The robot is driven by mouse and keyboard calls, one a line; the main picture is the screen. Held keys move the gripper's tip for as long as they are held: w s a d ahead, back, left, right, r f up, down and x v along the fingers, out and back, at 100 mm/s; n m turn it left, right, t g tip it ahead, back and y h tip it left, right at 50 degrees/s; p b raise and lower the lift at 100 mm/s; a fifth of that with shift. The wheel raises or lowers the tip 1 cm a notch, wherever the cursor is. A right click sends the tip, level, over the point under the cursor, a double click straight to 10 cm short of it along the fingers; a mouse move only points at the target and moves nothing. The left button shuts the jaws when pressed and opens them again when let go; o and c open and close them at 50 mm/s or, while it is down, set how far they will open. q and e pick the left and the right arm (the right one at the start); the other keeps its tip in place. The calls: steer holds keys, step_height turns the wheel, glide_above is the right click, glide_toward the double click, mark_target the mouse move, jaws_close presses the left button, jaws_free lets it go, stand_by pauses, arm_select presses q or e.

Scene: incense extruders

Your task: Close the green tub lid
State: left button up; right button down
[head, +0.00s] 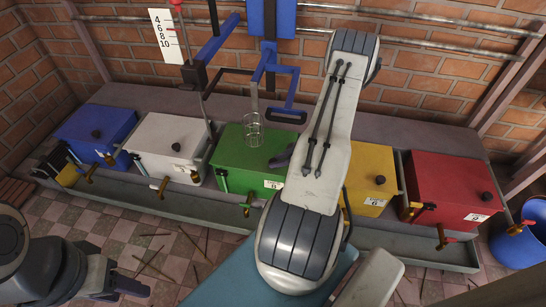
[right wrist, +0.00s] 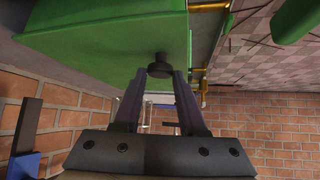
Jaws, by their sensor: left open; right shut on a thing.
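The green tub (head: 235,178) stands in the middle of the row of tubs, its green top partly hidden behind my right arm. In the right wrist view the green lid (right wrist: 100,45) shows its dark round knob (right wrist: 160,66). My right gripper (right wrist: 160,74) is shut on that knob. In the head view only a dark part of the right gripper (head: 283,157) shows at the tub's top. I cannot tell whether the lid sits fully flush. My left gripper (head: 128,287) is open and empty at the lower left, away from the tubs.
Blue (head: 97,130), white (head: 170,145), yellow (head: 372,172) and red (head: 450,185) tubs stand alongside. A blue bucket (head: 520,240) stands at the right. Sticks litter the tiled floor.

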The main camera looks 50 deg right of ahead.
steer(key=shift+s+a+f, duration=0.1)
steer(key=shift+s+a, duration=0.1)
steer(key=shift+a, duration=0.15)
steer(key=c, duration=0.5)
jaws_free()
steer(key=shift+o, duration=0.2)
steer(key=shift+d, duration=0.1)
steer(key=shift+s+d+r+p, duration=0.2)
steer(key=shift+r+p, duration=0.1)
steer(key=shift+r, duration=0.15)
steer(key=p+v, duration=0.4)
steer(key=v, duration=0.5)
steer(key=shift+s, duration=0.3)
steer(key=shift+r, duration=0.15)
